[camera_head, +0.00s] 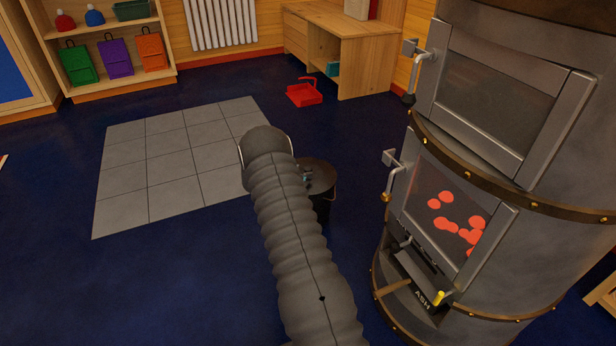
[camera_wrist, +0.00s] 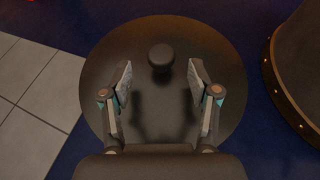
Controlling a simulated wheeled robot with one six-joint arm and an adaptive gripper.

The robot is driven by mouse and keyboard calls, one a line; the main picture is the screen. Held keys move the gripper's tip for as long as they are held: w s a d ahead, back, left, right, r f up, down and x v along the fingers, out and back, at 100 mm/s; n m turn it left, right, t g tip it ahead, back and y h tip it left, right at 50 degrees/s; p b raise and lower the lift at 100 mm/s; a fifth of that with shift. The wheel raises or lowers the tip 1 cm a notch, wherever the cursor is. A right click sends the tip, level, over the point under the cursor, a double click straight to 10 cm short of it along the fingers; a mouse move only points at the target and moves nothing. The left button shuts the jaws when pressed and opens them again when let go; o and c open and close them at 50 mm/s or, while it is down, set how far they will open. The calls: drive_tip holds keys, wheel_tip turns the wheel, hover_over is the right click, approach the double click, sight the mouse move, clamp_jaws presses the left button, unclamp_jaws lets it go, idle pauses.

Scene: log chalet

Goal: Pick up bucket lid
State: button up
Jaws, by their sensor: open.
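The bucket lid (camera_wrist: 168,110) is a dark round disc with a small dark knob (camera_wrist: 161,56) at its middle. It fills the centre of the wrist view. My gripper (camera_wrist: 162,76) is open above the lid, with one finger on each side of the knob in that view, and the knob lies a little beyond the fingertips. I cannot tell the height between fingers and lid. In the head view the lid (camera_head: 321,176) sits on a dark bucket (camera_head: 322,208), partly hidden by my arm. My gripper is mostly hidden there.
The metal stove (camera_head: 540,200) with glowing coals stands close right of the bucket, its door handles sticking out. Grey floor tiles (camera_head: 150,180) lie to the left. A red dustpan (camera_head: 304,93) is on the floor near a wooden desk (camera_head: 345,45). Blue floor is clear around.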

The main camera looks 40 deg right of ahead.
sight(305, 171)
drive_tip(key=x, duration=0.3)
drive_tip(key=shift+s+d+f, duration=0.1)
drive_tip(key=shift+d, duration=0.05)
clamp_jaws()
drive_tip(key=shift+r, duration=0.2)
